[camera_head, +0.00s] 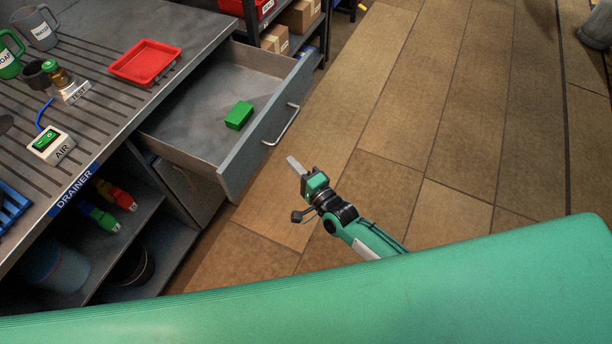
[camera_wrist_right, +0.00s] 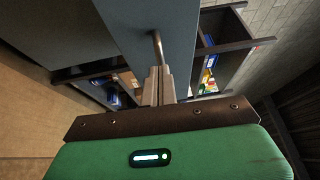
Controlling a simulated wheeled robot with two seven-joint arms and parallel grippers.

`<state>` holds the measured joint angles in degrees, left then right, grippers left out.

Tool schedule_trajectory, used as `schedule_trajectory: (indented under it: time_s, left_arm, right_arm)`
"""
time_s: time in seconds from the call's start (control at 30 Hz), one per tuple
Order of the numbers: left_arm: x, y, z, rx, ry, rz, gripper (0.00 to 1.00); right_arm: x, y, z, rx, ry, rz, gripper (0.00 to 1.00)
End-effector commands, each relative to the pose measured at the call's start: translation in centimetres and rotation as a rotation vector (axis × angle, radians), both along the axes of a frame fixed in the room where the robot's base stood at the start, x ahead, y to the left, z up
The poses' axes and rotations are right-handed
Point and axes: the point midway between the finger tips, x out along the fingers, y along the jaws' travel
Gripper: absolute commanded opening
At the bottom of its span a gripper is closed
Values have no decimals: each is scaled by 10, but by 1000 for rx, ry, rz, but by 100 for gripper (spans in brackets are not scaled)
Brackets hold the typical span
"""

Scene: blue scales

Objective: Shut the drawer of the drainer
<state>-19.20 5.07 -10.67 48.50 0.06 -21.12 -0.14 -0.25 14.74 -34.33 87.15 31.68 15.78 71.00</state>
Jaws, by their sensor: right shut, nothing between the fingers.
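The drainer (camera_head: 112,140) is a grey ribbed worktop with a blue DRAINER label on its front edge. Its drawer (camera_head: 228,178) stands pulled out below the worktop, with a green block (camera_head: 239,115) lying inside. The drawer has a metal bar handle (camera_head: 284,127) on its front. My right gripper (camera_head: 293,162) is shut and empty, out in front of the drawer and close to the handle. In the right wrist view the shut fingers (camera_wrist_right: 159,86) point at the drawer front (camera_wrist_right: 172,30), with the handle (camera_wrist_right: 157,47) just beyond the tips; I cannot tell whether they touch. My left gripper is not in view.
On the worktop are a red tray (camera_head: 145,63), a white AIR switch box (camera_head: 50,144) and mugs (camera_head: 37,28). Open shelves below hold coloured items (camera_head: 115,194). A dark rack with boxes (camera_head: 299,15) stands behind the drawer.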

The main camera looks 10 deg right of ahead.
Motion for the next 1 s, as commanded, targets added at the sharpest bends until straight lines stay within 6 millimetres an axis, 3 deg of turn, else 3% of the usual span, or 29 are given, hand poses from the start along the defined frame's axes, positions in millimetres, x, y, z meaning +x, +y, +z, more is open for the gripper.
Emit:
schedule_trajectory:
  time_s: [0.1,0.33,1.0]
  left_arm:
    - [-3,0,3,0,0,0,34]
    - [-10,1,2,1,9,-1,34]
    - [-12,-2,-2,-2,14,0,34]
  right_arm:
    - [21,11,4,0,-1,0,0]
    - [42,22,4,-2,-1,1,0]
    - [48,27,2,-1,0,1,0]
